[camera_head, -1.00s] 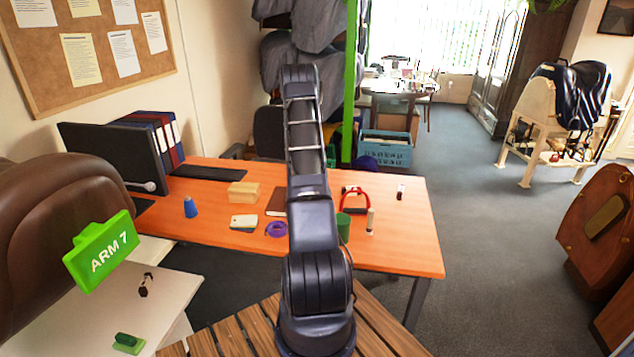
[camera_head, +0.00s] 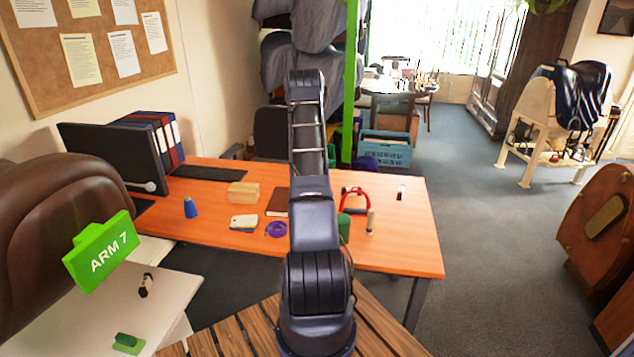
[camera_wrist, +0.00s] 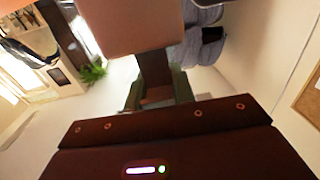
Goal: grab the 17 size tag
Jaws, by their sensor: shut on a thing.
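In the wrist view my gripper (camera_wrist: 157,97) shows as two greenish fingers. They are closed around a dark brown strip. The strip joins a larger, plain reddish-brown piece (camera_wrist: 135,25) at the top of the picture. No number shows on it, so I cannot tell whether it is the 17 size tag. The held piece is raised, with walls and room behind it. In the head view my arm stands up in the middle, and my gripper is out of sight there. No tag marked 17 can be read in either view.
The orange desk (camera_head: 395,250) holds a wooden block (camera_head: 243,193), a purple ring (camera_head: 276,229), a blue cone (camera_head: 190,207) and a red-handled item (camera_head: 354,197). A green ARM 7 sign (camera_head: 101,252) is at left. A saddle (camera_head: 570,95) sits on a stand at right.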

